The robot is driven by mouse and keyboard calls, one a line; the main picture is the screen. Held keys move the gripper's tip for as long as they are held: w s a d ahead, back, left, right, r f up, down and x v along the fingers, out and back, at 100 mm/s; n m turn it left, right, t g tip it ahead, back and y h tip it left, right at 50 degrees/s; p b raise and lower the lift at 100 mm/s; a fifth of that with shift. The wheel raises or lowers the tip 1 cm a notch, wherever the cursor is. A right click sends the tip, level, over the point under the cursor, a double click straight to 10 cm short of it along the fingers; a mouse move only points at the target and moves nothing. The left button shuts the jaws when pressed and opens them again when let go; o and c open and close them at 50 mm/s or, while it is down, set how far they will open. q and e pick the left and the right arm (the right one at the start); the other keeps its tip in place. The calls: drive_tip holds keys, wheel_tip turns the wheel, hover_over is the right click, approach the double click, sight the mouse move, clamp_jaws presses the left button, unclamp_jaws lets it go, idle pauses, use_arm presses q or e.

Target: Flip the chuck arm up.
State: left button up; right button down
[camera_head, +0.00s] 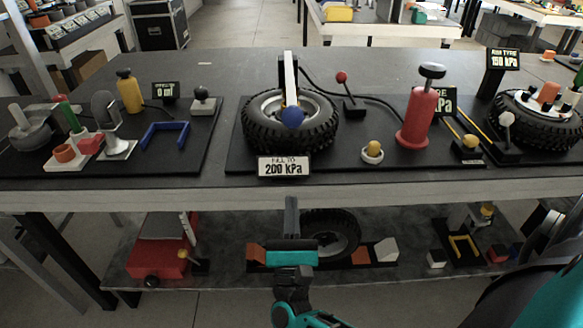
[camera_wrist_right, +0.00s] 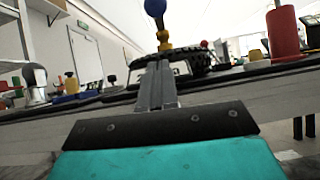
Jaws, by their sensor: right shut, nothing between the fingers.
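The chuck arm (camera_head: 290,76) is a white and black bar over the left tyre (camera_head: 255,130), with a blue ball (camera_head: 291,116) in front of the wheel hub. The blue ball also shows at the top of the right wrist view (camera_wrist_right: 154,7), with a yellow part (camera_wrist_right: 164,40) below it. My right gripper (camera_head: 291,202) is below and in front of the table edge, under the "200 kPa" sign (camera_head: 283,167). Its fingers are together and empty, pointing towards the ball, apart from it. The left gripper is out of view.
A red cylinder with a black knob (camera_head: 418,115) and a second tyre (camera_head: 535,118) stand to the right. A red-knobbed lever (camera_head: 345,90) is beside the left tyre. The grey table edge (camera_head: 130,198) lies just above my right gripper. A lower shelf (camera_head: 220,270) holds more objects.

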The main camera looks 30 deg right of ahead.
drive_tip(key=p+x, duration=0.2)
drive_tip(key=x, duration=0.8)
drive_tip(key=shift+r, duration=0.1)
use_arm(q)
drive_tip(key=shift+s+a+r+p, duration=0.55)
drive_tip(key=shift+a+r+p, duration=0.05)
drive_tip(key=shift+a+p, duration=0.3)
use_arm(e)
drive_tip(key=shift+w+d+r, duration=0.1)
drive_tip(key=shift+d+r, duration=0.1)
drive_tip(key=shift+r, duration=1.55)
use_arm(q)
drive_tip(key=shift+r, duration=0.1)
use_arm(e)
drive_tip(key=shift+r, duration=0.15)
